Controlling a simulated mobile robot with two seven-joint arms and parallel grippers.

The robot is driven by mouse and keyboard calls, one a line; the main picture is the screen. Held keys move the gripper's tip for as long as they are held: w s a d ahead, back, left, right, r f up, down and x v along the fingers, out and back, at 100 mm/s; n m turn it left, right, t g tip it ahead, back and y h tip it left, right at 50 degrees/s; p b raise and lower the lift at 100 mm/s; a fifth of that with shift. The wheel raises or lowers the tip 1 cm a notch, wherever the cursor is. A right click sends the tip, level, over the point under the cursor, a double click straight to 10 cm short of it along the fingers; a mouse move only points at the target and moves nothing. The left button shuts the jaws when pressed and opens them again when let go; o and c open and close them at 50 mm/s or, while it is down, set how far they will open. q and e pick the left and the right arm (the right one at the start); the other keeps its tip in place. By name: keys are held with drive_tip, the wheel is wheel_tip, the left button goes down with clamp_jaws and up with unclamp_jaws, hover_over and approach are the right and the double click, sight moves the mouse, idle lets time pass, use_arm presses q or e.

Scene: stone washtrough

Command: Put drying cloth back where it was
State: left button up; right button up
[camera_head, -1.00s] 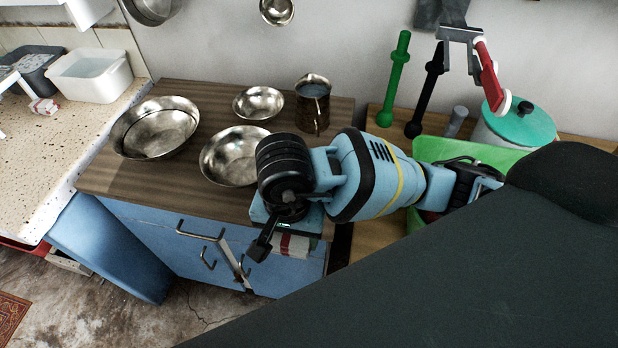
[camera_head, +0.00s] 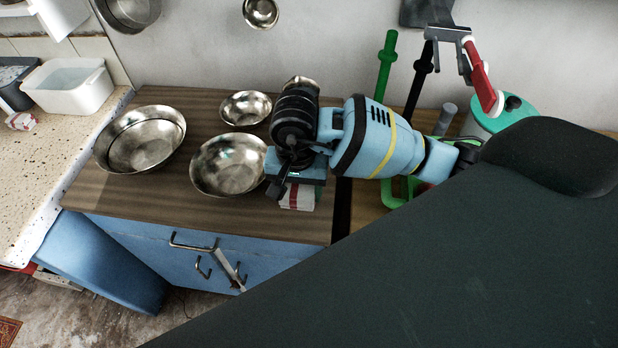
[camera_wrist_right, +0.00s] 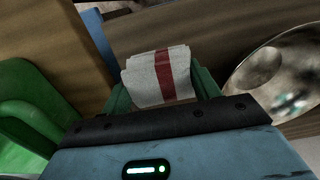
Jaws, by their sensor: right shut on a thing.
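The drying cloth (camera_head: 298,197) is a folded white cloth with a red stripe. It is held in my right gripper (camera_head: 297,186), over the front right part of the brown wooden counter. In the right wrist view the cloth (camera_wrist_right: 158,76) sits between the green fingertips of the shut gripper (camera_wrist_right: 165,92). I cannot tell whether the cloth touches the wood. My left gripper is not in view.
Metal bowls (camera_head: 140,140) (camera_head: 228,163) (camera_head: 245,108) stand left of my right gripper. A metal jug (camera_head: 301,82) is partly hidden behind my arm. A green tub (camera_wrist_right: 28,118) lies to the right. Another small red-and-white item (camera_head: 20,121) is on the speckled counter. The counter's front left is clear.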

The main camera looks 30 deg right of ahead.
drive_tip(key=shift+w+d+f, duration=0.15)
drive_tip(key=shift+w+d, duration=0.65)
drive_tip(key=shift+d, duration=0.1)
drive_tip(key=shift+w+d+f, duration=0.1)
drive_tip(key=shift+w+d, duration=0.65)
drive_tip(key=shift+d, duration=0.15)
drive_tip(key=shift+w+d+f+p, duration=0.15)
drive_tip(key=shift+d+f, duration=0.05)
drive_tip(key=shift+f, duration=0.4)
drive_tip(key=shift+w+d+f+p, duration=0.15)
drive_tip(key=shift+f, duration=1)
drive_tip(key=shift+f, duration=0.15)
drive_tip(key=o, duration=0.4)
drive_tip(key=shift+f, duration=0.1)
drive_tip(key=o, duration=0.5)
